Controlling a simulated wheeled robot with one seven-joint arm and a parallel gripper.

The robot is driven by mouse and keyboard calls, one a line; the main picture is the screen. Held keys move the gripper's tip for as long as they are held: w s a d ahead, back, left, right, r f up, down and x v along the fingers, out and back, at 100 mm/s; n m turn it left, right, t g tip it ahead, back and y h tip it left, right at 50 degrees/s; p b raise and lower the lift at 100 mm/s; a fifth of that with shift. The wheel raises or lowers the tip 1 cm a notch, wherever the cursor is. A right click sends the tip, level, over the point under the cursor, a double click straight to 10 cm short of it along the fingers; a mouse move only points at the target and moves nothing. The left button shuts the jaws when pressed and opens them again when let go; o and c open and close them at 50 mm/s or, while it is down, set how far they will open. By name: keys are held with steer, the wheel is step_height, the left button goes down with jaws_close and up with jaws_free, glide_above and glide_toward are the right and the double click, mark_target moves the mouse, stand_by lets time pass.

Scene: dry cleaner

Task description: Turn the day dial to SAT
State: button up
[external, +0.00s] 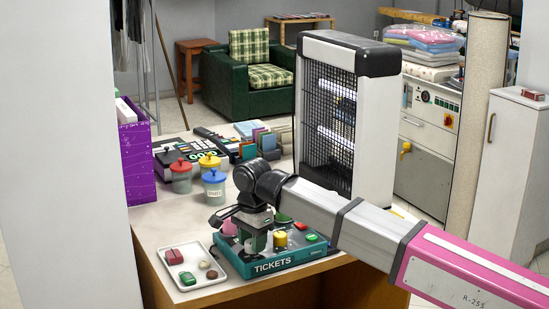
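My gripper (255,228) points down over the teal tray marked TICKETS (272,265) near the front of the counter. Its fingertips are small and partly merge with the things in the tray, so whether it is open or shut does not show.
A white tray (186,284) with a red block and small round pieces lies left of the teal tray. Lidded jars (214,187), a dark keyed device (168,155) and a purple box (138,160) stand behind. A tall grilled heater (325,120) stands close behind my arm.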

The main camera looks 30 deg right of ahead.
steer(key=o, duration=0.3)
step_height(320, 180, up, 11)
steer(key=shift+s, duration=0.15)
stand_by(0.5)
steer(key=shift+f, duration=0.1)
